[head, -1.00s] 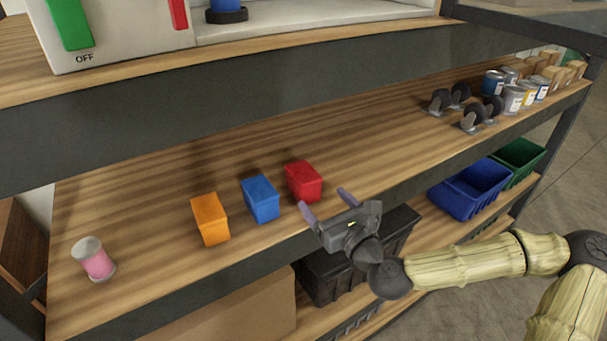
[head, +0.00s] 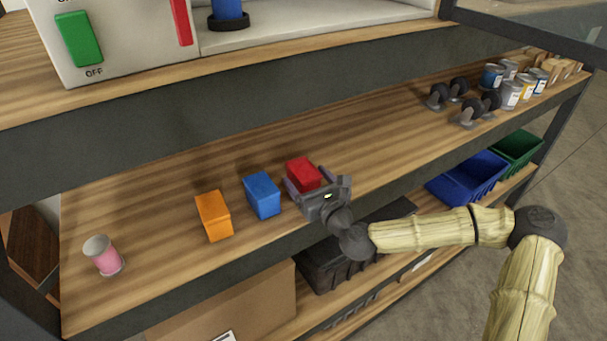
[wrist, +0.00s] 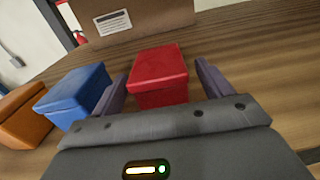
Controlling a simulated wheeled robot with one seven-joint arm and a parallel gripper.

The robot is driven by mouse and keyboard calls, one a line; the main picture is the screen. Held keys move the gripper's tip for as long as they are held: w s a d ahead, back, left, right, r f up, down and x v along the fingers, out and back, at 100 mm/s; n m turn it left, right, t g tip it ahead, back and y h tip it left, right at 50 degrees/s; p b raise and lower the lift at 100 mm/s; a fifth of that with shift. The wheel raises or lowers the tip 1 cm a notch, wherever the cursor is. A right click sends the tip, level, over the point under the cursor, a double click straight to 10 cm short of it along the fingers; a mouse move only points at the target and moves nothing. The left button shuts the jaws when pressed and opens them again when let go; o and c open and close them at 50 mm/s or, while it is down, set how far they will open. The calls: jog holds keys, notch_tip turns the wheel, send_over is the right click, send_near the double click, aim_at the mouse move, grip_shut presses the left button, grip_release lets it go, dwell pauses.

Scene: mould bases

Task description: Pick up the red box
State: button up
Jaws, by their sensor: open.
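The red box (head: 303,173) stands on the wooden shelf, at the right end of a row of three boxes. It also shows in the wrist view (wrist: 158,76), between my two fingers. My gripper (head: 306,188) is open, with one finger on each side of the red box; in the wrist view the fingers (wrist: 160,88) show small gaps to the box. The gripper body hides the box's lower front in the head view.
A blue box (head: 262,195) stands close to the left finger, with an orange box (head: 214,215) beyond it. A pink-and-white cup (head: 104,256) is at far left. Casters (head: 468,108) and cans stand far right. The upper shelf edge (head: 200,127) overhangs behind.

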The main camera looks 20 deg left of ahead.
aim_at(303, 168)
jog(key=x, duration=0.2)
jog(key=shift+w+a+p, duration=0.2)
jog(key=shift+a+p, duration=0.05)
jog(key=shift+p, duration=0.15)
jog(key=shift+w+d, duration=0.1)
jog(key=shift+w, duration=0.1)
jog(key=shift+s+a, duration=0.2)
jog(key=shift+a, duration=0.1)
jog(key=c, duration=0.6)
jog(key=shift+d+r, duration=0.1)
jog(key=shift+d, duration=0.05)
jog(key=c, duration=0.7)
jog(key=shift+w+d, duration=0.15)
jog(key=shift+d, duration=0.1)
jog(key=shift+a+r, duration=0.15)
jog(key=shift+r, duration=0.1)
notch_tip(303, 168, up, 9)
jog(key=b, duration=0.3)
jog(key=shift+r, duration=0.25)
